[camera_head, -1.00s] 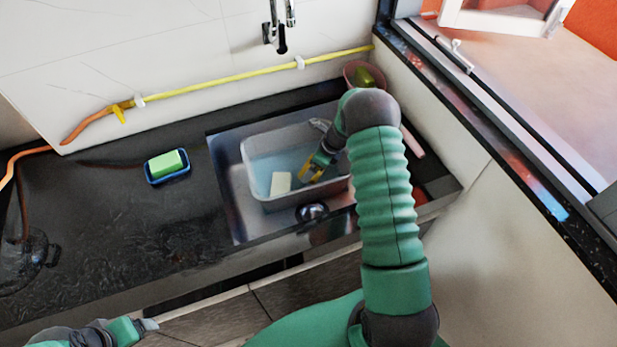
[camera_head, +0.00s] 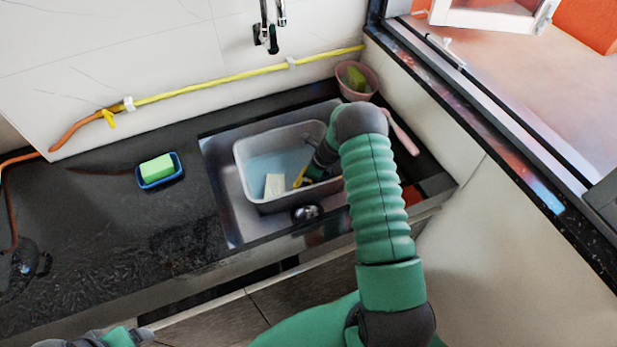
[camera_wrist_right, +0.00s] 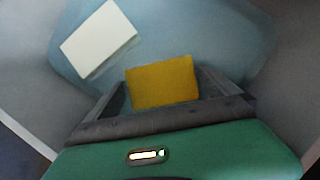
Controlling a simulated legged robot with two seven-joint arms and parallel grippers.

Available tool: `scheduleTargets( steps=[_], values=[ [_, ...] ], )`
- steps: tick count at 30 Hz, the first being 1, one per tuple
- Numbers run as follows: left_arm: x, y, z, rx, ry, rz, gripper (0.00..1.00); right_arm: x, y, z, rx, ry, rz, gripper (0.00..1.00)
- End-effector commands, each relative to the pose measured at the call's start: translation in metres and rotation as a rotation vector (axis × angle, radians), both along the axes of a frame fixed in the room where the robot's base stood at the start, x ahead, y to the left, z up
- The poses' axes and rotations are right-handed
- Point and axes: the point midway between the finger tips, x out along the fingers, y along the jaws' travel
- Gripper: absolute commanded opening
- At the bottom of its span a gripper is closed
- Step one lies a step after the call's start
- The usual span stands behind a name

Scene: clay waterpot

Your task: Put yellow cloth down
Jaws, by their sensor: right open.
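The yellow cloth (camera_wrist_right: 163,82) shows as a flat yellow rectangle between the open fingers of my right gripper (camera_wrist_right: 165,90) in the right wrist view. In the head view only a thin yellow strip of the cloth (camera_head: 299,177) shows beside my right gripper (camera_head: 308,178), inside the grey basin (camera_head: 243,165). My right gripper points down into the basin, and my arm hides part of it. I cannot tell whether the cloth touches the fingers or the basin floor. My left gripper (camera_head: 138,336) is at the bottom left, partly cut off, and its opening is unclear.
A whitish block (camera_head: 275,185) lies in the basin, left of the cloth; it also shows in the wrist view (camera_wrist_right: 99,40). The basin stands in a steel sink (camera_head: 226,200). A green sponge (camera_head: 157,168) sits in a blue dish on the dark counter. A pink bowl (camera_head: 347,90) stands behind.

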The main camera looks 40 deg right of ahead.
Motion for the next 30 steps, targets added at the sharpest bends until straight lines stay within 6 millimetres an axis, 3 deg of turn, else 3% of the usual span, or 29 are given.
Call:
scheduleTargets(
  steps=[5,15,22,26,29,30],
  values=[
    [0.000,0.000,0.004,0.000,0.000,0.000,0.81,-0.002,-0.002,0.011,0.000,-0.001,0.000,0.99],
    [0.000,0.000,0.018,0.000,0.000,0.000,0.81,-0.031,-0.015,0.090,-0.001,-0.002,-0.001,0.99],
    [0.000,0.000,0.021,0.000,0.000,0.000,0.81,-0.041,-0.016,0.115,-0.007,0.000,0.019,0.99],
    [0.000,0.000,0.021,0.000,0.000,0.000,0.81,-0.045,0.024,0.136,-0.098,-0.002,0.281,0.99],
    [0.000,0.000,0.021,0.000,0.000,0.000,0.81,-0.065,0.098,0.169,-0.281,-0.022,0.822,0.99],
    [0.000,0.000,0.021,0.000,0.000,0.000,0.81,-0.081,0.130,0.183,-0.370,-0.037,1.095,0.99]
  ],
)
